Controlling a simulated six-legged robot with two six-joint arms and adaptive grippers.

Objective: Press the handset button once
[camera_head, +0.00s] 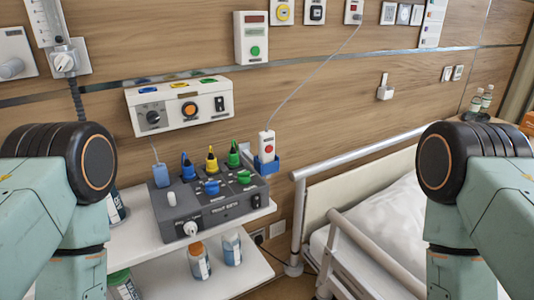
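The handset (267,140) is white and stands upright in a blue holder (267,165) at the right rear edge of the grey device. A round red button (268,149) is on its front face, turned toward me. A thin cord runs from its top up to a wall plate (353,12). Links of both my arms show at the left and right edges. Neither gripper is in view, so nothing shows near the handset.
A grey control box (205,217) with knobs and coloured plugs stands on a white shelf (142,245). Several bottles stand lower down. A white wall panel (180,103) is above. A bed rail (340,157) and bed (385,225) are at the right. Open space lies before the handset.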

